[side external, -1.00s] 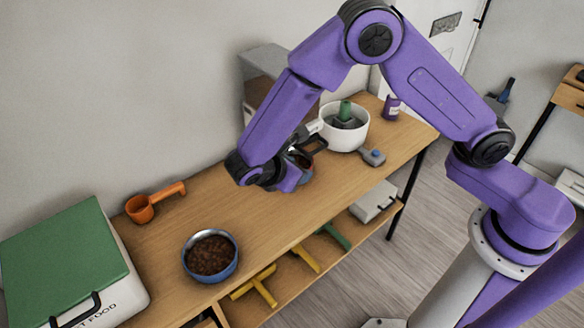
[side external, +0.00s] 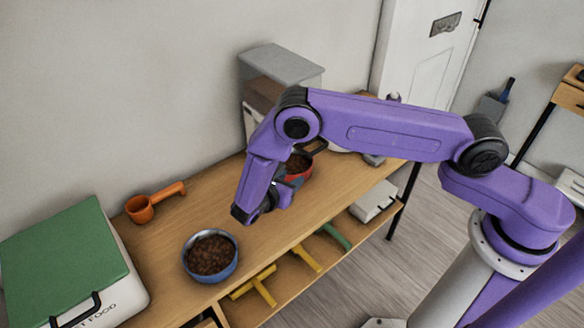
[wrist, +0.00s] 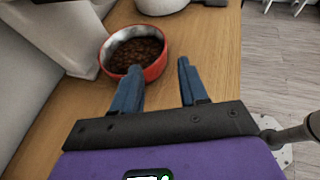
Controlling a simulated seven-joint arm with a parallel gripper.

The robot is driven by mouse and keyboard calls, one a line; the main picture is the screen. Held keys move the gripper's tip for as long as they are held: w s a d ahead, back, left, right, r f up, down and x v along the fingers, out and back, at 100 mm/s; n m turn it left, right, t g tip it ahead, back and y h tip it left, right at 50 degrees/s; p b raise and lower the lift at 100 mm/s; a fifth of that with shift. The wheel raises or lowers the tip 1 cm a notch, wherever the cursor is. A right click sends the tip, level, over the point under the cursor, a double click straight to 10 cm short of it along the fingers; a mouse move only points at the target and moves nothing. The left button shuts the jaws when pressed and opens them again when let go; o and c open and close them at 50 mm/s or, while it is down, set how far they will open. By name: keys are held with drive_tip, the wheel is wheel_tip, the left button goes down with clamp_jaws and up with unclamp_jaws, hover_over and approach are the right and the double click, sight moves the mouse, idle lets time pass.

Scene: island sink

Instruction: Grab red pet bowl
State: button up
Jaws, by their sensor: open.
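The red pet bowl (wrist: 155,70) holds brown kibble and stands upright on the wooden table, left of centre in the wrist view. In the side external view the bowl (side external: 300,178) is partly hidden behind my arm. My gripper (wrist: 157,84) is open and empty, its two blue fingers spread. Its left finger overlaps the bowl's near rim in the wrist view; I cannot tell whether they touch. The right finger lies right of the bowl, over bare table. In the side external view my gripper (side external: 279,185) is low, just in front of the bowl.
A grey dispenser (side external: 280,75) stands against the wall behind the bowl. A blue bowl of kibble (side external: 234,264), an orange scoop (side external: 140,209) and a green-lidded food bin (side external: 60,250) are to the left. A white pot (wrist: 160,5) stands beyond the bowl.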

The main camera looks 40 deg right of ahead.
sight(312, 165)
drive_tip(key=x, duration=1)
drive_tip(key=shift+d+f, duration=0.2)
drive_tip(key=shift+f, duration=0.05)
clamp_jaws()
